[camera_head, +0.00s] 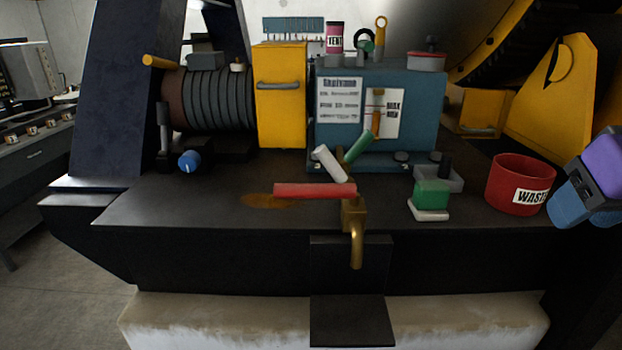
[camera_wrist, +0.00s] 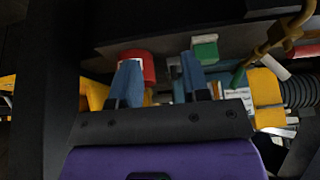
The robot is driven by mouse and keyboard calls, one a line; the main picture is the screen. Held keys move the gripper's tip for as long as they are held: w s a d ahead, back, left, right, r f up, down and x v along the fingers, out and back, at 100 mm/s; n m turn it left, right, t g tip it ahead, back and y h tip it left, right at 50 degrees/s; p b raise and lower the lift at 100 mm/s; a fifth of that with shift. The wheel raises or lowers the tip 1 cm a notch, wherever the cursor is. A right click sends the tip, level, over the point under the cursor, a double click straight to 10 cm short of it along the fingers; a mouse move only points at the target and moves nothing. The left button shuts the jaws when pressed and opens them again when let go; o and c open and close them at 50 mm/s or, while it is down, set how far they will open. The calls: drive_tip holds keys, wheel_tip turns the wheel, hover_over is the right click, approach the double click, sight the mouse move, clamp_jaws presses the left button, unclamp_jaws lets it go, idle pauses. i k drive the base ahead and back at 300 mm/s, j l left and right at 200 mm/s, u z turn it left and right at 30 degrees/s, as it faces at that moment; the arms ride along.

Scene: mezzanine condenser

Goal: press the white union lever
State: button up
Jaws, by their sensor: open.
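The white union lever (camera_head: 329,163) is a short white handle on a brass fitting (camera_head: 353,212) at the front of the dark bench. It slants up to the left, between a green lever (camera_head: 359,147) and a long red lever (camera_head: 315,190). In the wrist view the white lever (camera_wrist: 273,66) shows at the right, beside the brass pipe. My gripper (camera_head: 572,204) is at the far right of the head view, well away from the levers and near the red bin. In the wrist view my gripper (camera_wrist: 162,78) has its blue fingers apart, with nothing held between them.
A red waste bin (camera_head: 519,186) stands between my gripper and the levers. A green block on a white base (camera_head: 431,196) sits nearer the fitting. A teal box (camera_head: 415,105) and a yellow box (camera_head: 281,110) stand behind. The bench's left front is clear.

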sight(321, 153)
drive_tip(key=j+u, duration=0.2)
drive_tip(key=j, duration=0.25)
drive_tip(key=i+j+u, duration=0.15)
drive_tip(key=j, duration=0.25)
drive_tip(key=j+u, duration=0.2)
drive_tip(key=j, duration=0.25)
drive_tip(key=i, duration=0.05)
